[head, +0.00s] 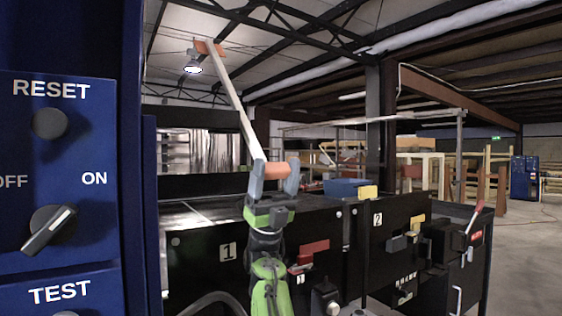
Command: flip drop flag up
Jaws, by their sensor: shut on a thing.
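A long pale pole (232,100) slants up and to the left, with an orange piece (208,47) at its top end. I take it for the drop flag. An orange grip (275,171) shows at its lower end. My gripper (275,174) has one grey finger on each side of this orange grip and is shut on it. The gripper is above the black housing marked 1.
A blue control panel (60,175) with RESET, OFF/ON and TEST stands close on the left. Black housings (200,262) fill the middle, with a red block (313,250), a blue box (345,188) and a red-handled lever (474,219). Open floor (530,245) lies at right.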

